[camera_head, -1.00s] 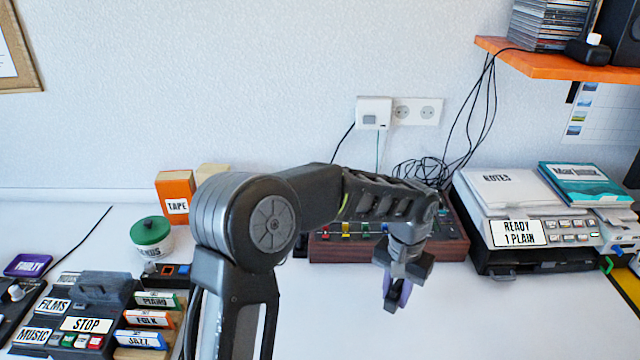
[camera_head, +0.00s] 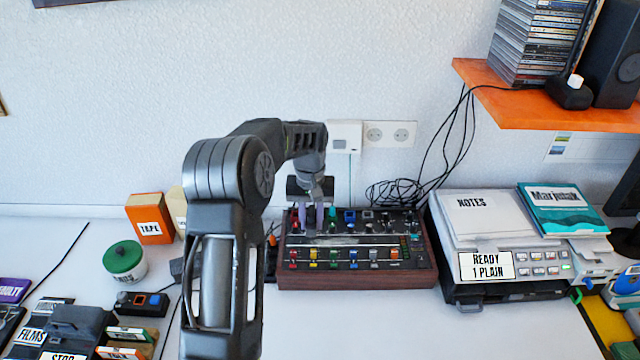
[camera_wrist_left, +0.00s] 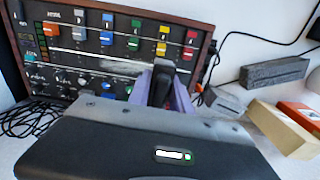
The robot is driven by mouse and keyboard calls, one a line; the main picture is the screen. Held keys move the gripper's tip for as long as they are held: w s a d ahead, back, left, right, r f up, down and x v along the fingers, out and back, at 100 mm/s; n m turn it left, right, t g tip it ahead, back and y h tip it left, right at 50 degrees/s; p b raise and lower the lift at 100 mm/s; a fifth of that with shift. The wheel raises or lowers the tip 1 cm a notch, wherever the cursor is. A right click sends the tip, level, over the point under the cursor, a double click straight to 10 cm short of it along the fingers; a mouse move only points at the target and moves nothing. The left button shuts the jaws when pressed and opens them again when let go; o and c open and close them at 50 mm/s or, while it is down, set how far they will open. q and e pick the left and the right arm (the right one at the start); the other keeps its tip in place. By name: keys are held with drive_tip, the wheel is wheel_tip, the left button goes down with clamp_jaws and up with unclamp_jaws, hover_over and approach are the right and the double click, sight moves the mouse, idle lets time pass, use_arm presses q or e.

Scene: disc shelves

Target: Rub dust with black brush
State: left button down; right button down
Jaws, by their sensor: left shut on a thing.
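A mixer with a dark wooden frame (camera_head: 400,283), coloured knobs and sliders stands against the back of the desk. A pale grey dusty streak (camera_head: 345,240) runs across its black panel. It also shows in the left wrist view (camera_wrist_left: 100,60). My left gripper (camera_head: 312,218), with purple fingers, points down over the mixer's left part. It is shut on a small black thing, seemingly the black brush (camera_wrist_left: 162,84), standing between the fingers. Most of the brush is hidden by the fingers, and I cannot tell whether its tip touches the panel. My right gripper is not in view.
Right of the mixer stands a grey machine (camera_head: 515,262) with papers on it. An orange shelf (camera_head: 540,108) holds discs and a speaker. Left are a green-lidded jar (camera_head: 124,262), an orange tape box (camera_head: 150,219) and disc holders. Loose cables lie behind the mixer.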

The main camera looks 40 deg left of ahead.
use_arm(q)
drive_tip(key=shift+w+a+r, duration=0.15)
drive_tip(key=shift+a+r, duration=0.05)
drive_tip(key=shift+a, duration=0.3)
drive_tip(key=shift+w+a+r, duration=0.15)
drive_tip(key=shift+a+r, duration=0.05)
drive_tip(key=shift+a, duration=0.3)
drive_tip(key=shift+s, duration=0.15)
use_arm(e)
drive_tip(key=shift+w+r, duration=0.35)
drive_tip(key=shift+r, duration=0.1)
